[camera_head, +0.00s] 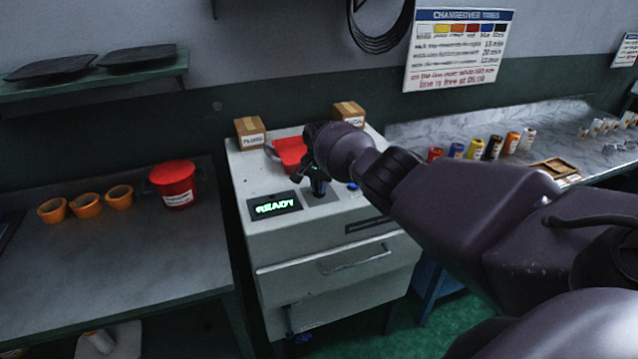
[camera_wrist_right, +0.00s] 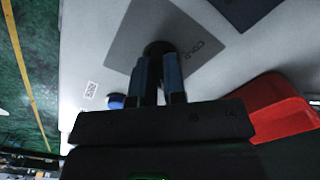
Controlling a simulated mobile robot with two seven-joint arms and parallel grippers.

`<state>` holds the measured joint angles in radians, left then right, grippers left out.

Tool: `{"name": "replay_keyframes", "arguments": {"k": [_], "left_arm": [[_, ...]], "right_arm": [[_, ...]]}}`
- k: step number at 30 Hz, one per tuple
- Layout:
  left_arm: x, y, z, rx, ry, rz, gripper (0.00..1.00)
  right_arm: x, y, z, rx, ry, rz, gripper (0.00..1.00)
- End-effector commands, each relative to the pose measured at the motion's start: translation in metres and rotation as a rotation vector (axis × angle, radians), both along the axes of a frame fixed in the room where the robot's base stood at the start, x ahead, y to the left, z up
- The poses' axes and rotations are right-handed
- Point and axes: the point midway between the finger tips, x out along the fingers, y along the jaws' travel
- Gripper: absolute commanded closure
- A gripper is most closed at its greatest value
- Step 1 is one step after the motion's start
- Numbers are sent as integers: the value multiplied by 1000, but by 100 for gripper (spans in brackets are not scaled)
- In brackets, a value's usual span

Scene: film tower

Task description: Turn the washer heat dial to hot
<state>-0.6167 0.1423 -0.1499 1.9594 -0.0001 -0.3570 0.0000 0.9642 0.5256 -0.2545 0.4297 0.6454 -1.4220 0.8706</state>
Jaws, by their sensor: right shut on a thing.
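The washer (camera_head: 328,222) is a pale cabinet with a lit READY display (camera_head: 275,206) on its top. The heat dial (camera_wrist_right: 158,48) is a dark round knob on a grey plate (camera_wrist_right: 125,45); a label beside it seems to read COLD. My right gripper (camera_head: 318,186) points down at this plate. In the right wrist view my right gripper (camera_wrist_right: 159,68) is shut on the dial, with its two fingers at the knob's sides. The fingers hide much of the dial, and I cannot tell its setting. My left gripper is not in view.
A red tray (camera_head: 290,150) and two cardboard boxes (camera_head: 250,131) stand at the back of the washer top. A blue button (camera_wrist_right: 116,101) is close to the plate. A red bucket (camera_head: 174,184) stands on the left table; several colored bottles stand on the right counter.

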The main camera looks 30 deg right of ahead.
Motion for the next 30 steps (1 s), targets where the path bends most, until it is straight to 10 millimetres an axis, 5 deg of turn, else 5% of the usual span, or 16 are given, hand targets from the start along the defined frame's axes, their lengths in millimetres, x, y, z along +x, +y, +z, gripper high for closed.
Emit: {"name": "replay_keyframes", "arguments": {"k": [13, 14, 19, 30], "left_arm": [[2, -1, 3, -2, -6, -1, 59], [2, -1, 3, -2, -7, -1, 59], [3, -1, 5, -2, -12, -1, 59], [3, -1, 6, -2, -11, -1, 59]], "right_arm": [[1, -1, 1, -1, -2, -13, 100], [1, -1, 1, -2, -2, -13, 87], [1, -1, 1, -1, -2, -13, 63], [1, -1, 5, -1, -2, -11, 63]]}}
